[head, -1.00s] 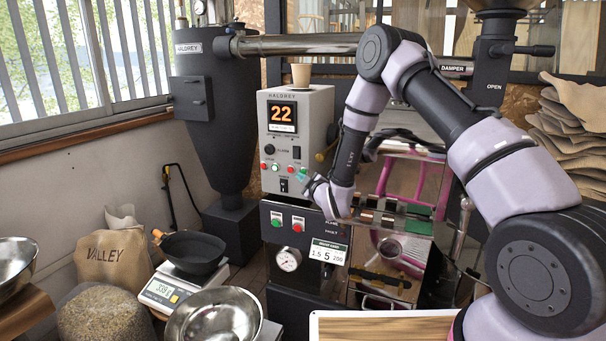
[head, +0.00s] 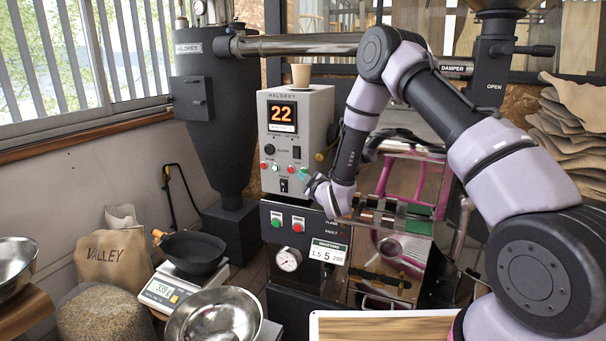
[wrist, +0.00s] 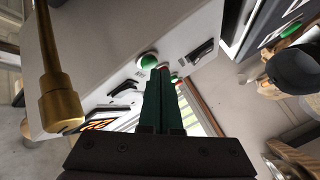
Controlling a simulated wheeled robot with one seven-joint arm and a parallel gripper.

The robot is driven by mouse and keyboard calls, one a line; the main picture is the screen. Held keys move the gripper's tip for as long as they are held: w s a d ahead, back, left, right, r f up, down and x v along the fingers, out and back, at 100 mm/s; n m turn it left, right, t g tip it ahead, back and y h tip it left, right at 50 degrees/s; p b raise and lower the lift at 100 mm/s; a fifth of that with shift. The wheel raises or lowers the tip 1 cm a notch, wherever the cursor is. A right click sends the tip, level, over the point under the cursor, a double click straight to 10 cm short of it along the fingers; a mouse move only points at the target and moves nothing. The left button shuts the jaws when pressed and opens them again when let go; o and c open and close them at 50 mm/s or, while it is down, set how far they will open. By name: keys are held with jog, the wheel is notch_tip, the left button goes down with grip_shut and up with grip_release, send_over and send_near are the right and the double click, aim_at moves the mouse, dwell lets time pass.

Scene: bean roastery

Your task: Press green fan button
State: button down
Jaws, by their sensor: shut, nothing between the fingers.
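The grey control box (head: 296,135) shows an orange "22" and has a row of red and green buttons below. One green button (head: 275,168) sits toward the left of that row. My gripper (head: 305,178) is shut and empty, close to the right end of the row. In the wrist view, a green button (wrist: 148,61) sits just beyond my closed fingertips (wrist: 160,75), slightly left. Whether they touch it I cannot tell. A smaller green button (wrist: 173,78) and red ones show farther along. Labels are too small to read, so which green button is the fan's I cannot tell.
A brass-ended rod (wrist: 60,100) sticks out left of my fingers in the wrist view. A lower panel has another green button (head: 276,219) and a red one (head: 297,227). A paper cup (head: 301,75) stands on the control box. A black pan (head: 192,252) rests on a scale.

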jog(key=shift+w+d, duration=0.15)
jog(key=shift+w, duration=0.2)
dwell(0.3)
jog(key=shift+s, duration=0.1)
jog(key=shift+s+a, duration=0.3)
jog(key=shift+s, duration=0.4)
jog(key=shift+s, duration=0.1)
jog(key=shift+s+a, duration=0.3)
jog(key=shift+s, duration=0.45)
jog(key=shift+s+a, duration=0.25)
jog(key=shift+s, duration=0.5)
jog(key=shift+s+a, duration=0.3)
jog(key=shift+s, duration=0.45)
